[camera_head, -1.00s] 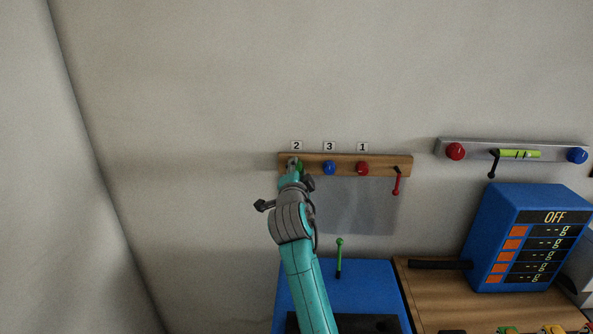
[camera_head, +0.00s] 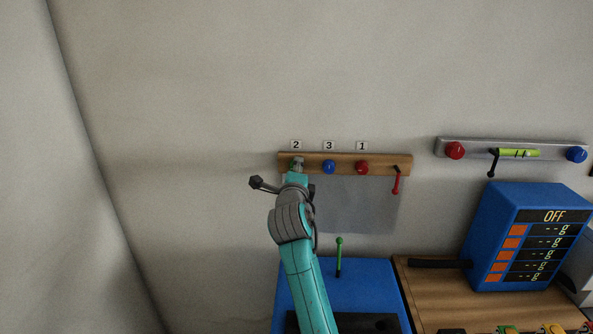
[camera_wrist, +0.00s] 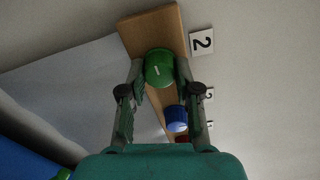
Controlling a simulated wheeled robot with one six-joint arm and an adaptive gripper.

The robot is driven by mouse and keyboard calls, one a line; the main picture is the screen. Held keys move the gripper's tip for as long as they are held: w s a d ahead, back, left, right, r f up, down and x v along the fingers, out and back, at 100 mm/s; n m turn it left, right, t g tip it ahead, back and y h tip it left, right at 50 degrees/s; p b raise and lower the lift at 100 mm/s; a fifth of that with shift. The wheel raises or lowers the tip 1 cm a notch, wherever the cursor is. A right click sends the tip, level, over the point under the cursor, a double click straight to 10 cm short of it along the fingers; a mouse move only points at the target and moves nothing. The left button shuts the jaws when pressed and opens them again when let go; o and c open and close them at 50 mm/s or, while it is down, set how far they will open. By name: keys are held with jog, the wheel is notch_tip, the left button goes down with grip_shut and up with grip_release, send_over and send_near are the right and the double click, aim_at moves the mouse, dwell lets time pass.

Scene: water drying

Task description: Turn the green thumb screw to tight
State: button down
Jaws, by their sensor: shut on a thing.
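The green thumb screw (camera_wrist: 159,68) is a round knob with a short white mark on its face, at the end of the wooden rail (camera_wrist: 158,28) beside the "2" label (camera_wrist: 202,42). My gripper (camera_wrist: 160,72) has one finger on each side of it and is shut on it. In the head view my gripper (camera_head: 296,168) reaches the left end of the rail and covers most of the green knob. The gap between fingers and knob is hard to judge.
A blue knob (camera_head: 329,167) under label "3", a red knob (camera_head: 362,168) under label "1" and a red lever (camera_head: 396,181) share the rail. A grey sheet (camera_head: 355,205) hangs below. A blue box with a green lever (camera_head: 339,257) stands beneath.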

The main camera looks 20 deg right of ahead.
jog(key=shift+f, duration=0.15)
dwell(0.4)
jog(key=c, duration=0.8)
grip_release()
jog(key=v, duration=1.2)
jog(key=shift+s+a, duration=0.1)
